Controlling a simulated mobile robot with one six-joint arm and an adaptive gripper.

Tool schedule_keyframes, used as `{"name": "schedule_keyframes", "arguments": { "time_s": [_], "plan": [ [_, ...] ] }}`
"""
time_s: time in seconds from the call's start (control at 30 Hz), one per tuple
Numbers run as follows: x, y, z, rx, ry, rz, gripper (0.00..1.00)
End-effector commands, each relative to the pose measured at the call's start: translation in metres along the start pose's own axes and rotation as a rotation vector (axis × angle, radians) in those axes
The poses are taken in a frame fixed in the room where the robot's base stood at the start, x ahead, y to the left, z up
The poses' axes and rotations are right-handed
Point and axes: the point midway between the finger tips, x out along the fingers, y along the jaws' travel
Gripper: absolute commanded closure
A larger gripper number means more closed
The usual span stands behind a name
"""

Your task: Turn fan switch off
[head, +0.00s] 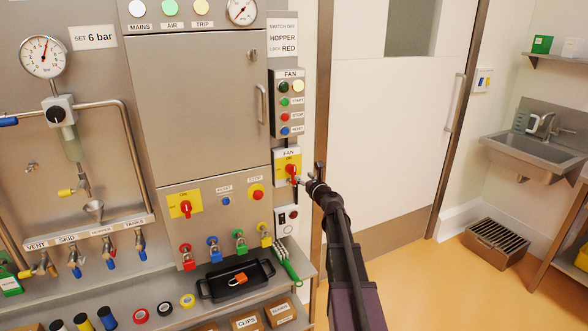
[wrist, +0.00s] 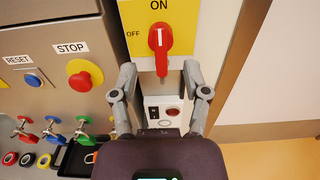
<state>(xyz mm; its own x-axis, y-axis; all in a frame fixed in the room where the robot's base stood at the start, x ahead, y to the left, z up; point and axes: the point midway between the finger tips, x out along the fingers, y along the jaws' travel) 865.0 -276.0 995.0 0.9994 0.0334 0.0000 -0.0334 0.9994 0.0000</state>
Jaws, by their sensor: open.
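The fan switch is a red rotary handle (head: 291,170) on a yellow plate below a FAN label, on the wall beside the cabinet. In the wrist view the handle (wrist: 160,40) stands upright, its white mark vertical below the word ON; OFF is printed to its left. My gripper (head: 307,181) is close to the switch from the right and front. In the wrist view my gripper (wrist: 160,74) is open, one finger on each side of the handle's lower end, with gaps visible on both sides. Contact is not visible.
A yellow plate with a red stop button (head: 257,192) is to the left. A door (head: 390,130) stands to the right.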

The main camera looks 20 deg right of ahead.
Motion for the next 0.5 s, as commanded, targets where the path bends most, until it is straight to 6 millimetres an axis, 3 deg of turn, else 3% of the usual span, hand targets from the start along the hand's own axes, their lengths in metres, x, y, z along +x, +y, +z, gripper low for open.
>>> {"name": "schedule_keyframes", "arguments": {
  "time_s": [0.2, 0.5],
  "plan": [
    [0.038, -0.001, 0.0, 0.0, 0.0, 0.001, 0.4],
    [0.077, 0.0, 0.0, 0.0, 0.0, 0.002, 0.4]
  ]
}}
